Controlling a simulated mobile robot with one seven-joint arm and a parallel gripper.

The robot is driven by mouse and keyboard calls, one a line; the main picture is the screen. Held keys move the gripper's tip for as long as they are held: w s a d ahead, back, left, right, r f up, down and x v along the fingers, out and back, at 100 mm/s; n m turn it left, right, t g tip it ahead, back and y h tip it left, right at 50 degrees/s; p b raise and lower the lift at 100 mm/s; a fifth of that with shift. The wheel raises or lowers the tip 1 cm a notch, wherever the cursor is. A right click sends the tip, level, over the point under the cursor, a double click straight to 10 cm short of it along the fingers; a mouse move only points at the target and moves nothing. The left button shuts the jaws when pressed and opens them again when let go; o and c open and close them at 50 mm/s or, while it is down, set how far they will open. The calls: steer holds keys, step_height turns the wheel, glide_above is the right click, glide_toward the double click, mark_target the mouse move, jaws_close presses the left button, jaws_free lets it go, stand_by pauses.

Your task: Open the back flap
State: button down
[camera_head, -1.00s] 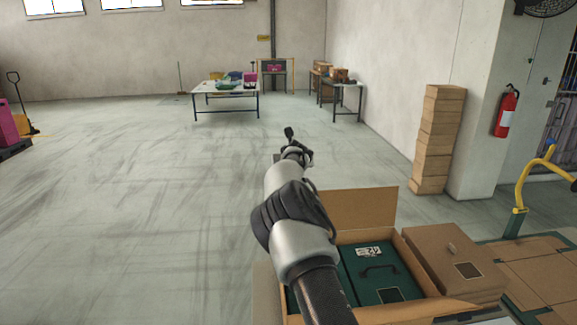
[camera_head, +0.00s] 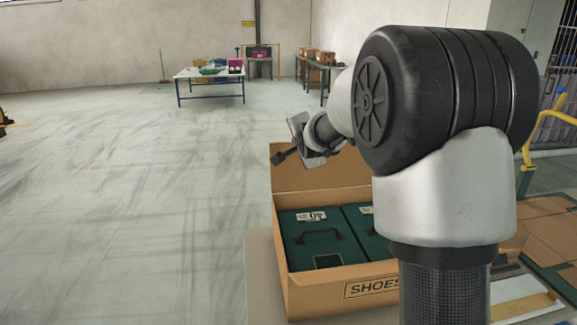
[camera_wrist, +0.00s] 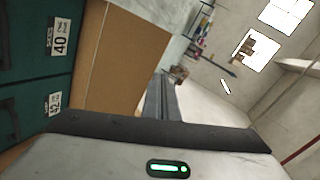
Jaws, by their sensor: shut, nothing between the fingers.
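The open cardboard carton (camera_head: 340,287) marked SHOES holds green shoe boxes (camera_head: 318,238) with black handles. Its back flap (camera_head: 310,178) stands up at the far side. The flap also shows in the wrist view (camera_wrist: 125,58), between the green boxes and my fingers. My gripper (camera_head: 283,156) is shut and empty, by the flap's upper left part. In the wrist view my closed fingers (camera_wrist: 162,98) show just right of the flap's edge; I cannot tell whether they touch it. My arm hides the carton's right part.
A white table (camera_head: 210,73) with coloured items stands far back, with another table of cartons (camera_head: 318,60) to its right. A yellow rail (camera_head: 530,135) and flat cardboard (camera_head: 545,240) are at the right.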

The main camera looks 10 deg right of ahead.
steer(key=s+a+f+m, duration=0.2)
steer(key=m, duration=0.1)
glide_toward(284, 147)
steer(key=x, duration=0.6)
steer(key=shift+d, duration=0.1)
steer(key=shift+w, duration=0.1)
